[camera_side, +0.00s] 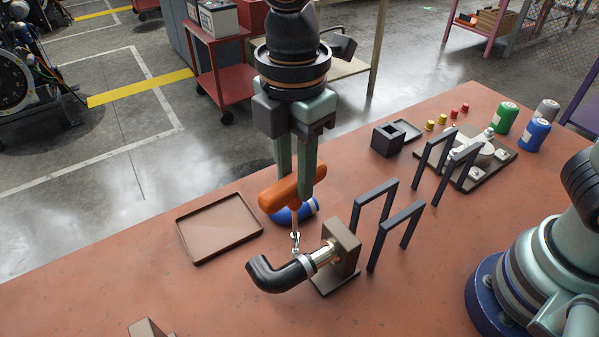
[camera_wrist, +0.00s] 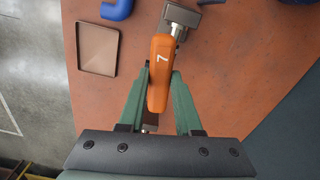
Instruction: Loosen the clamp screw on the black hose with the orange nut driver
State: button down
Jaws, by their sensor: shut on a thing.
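The orange nut driver (camera_side: 292,191) is held in my gripper (camera_side: 296,190), which is shut on its handle. Its shaft points down, and its tip is at or very near the clamp screw (camera_side: 296,240); I cannot tell if it is seated. In the wrist view the orange handle (camera_wrist: 160,70), marked 7, lies between the green fingers of my gripper (camera_wrist: 161,90). The handle hides the screw and most of the hose there.
A blue hose (camera_side: 295,212) lies behind the driver. The pipe stub's brown block (camera_side: 343,246) stands right of the hose, near dark upright frames (camera_side: 384,225). An empty brown tray (camera_side: 219,227) is at left. The front table is mostly clear.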

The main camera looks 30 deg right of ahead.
jog(key=shift+r, duration=3.75)
